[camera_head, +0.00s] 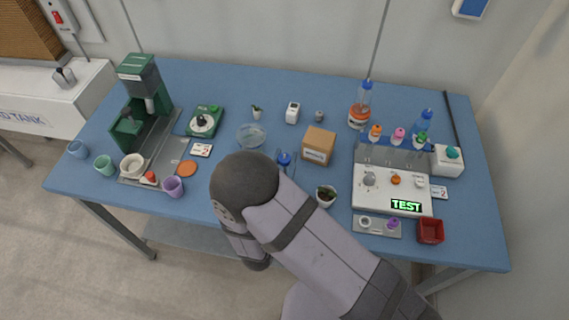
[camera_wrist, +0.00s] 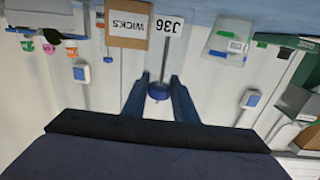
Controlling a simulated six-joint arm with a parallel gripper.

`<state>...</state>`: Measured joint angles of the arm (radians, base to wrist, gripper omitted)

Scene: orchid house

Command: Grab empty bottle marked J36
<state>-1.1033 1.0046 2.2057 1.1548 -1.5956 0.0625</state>
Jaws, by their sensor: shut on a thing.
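The bottle marked J36 is clear, with a blue cap (camera_wrist: 158,94) and a white label (camera_wrist: 168,24) that reads upside down in the wrist view. I see no coloured liquid in it. My gripper (camera_wrist: 158,84) is shut on this bottle near its cap, one finger on each side. In the head view the blue cap (camera_head: 285,159) shows just behind my wrist, and my arm hides the fingers there. I cannot tell whether the bottle's base touches the table.
A cardboard box marked WICKS (camera_head: 319,145) stands close right of the bottle. Other blue-capped bottles (camera_head: 362,105) stand at the back right of the blue table (camera_head: 290,85).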

